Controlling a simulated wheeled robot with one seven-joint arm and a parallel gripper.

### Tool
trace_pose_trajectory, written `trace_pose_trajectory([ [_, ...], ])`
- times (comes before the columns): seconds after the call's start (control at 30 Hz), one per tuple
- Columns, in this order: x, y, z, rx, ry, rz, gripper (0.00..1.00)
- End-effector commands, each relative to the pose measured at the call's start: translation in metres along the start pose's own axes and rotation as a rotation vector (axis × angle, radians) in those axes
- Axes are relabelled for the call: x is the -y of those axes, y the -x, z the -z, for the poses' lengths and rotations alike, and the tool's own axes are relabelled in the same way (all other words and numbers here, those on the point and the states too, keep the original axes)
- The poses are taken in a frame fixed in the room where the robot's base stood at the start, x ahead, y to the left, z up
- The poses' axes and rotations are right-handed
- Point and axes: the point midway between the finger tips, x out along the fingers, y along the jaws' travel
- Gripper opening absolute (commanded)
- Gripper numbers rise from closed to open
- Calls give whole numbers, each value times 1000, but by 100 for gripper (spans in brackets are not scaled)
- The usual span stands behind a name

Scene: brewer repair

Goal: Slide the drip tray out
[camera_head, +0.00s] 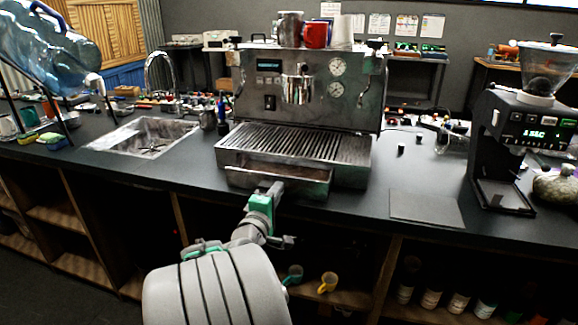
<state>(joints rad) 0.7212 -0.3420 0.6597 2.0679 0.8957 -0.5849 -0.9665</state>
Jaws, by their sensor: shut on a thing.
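The brewer (312,88) is a worn steel espresso machine standing on the dark counter. At its base is the drip tray, with a slatted grate (290,143) on top and a front panel (300,180) that stands out toward me over the counter's front edge. My gripper (272,188) comes up from below and is shut on the front of the drip tray, left of its middle. The fingertips are small here and the exact contact is partly hidden by the gripper itself.
A sink (145,138) lies to the left, with a water jug (45,45) beyond it. A flat dark mat (426,208) and a coffee grinder (515,130) are to the right. Cups, including a red mug (316,35), stand on the brewer. Open shelves with a yellow mug (327,283) are below.

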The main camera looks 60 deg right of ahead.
Motion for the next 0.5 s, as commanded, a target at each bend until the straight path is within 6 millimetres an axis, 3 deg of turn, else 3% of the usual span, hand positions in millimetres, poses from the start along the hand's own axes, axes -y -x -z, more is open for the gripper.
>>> trace_pose_trajectory([
  [0.5, 0, 31, 1, -4, 0, -1, 0],
])
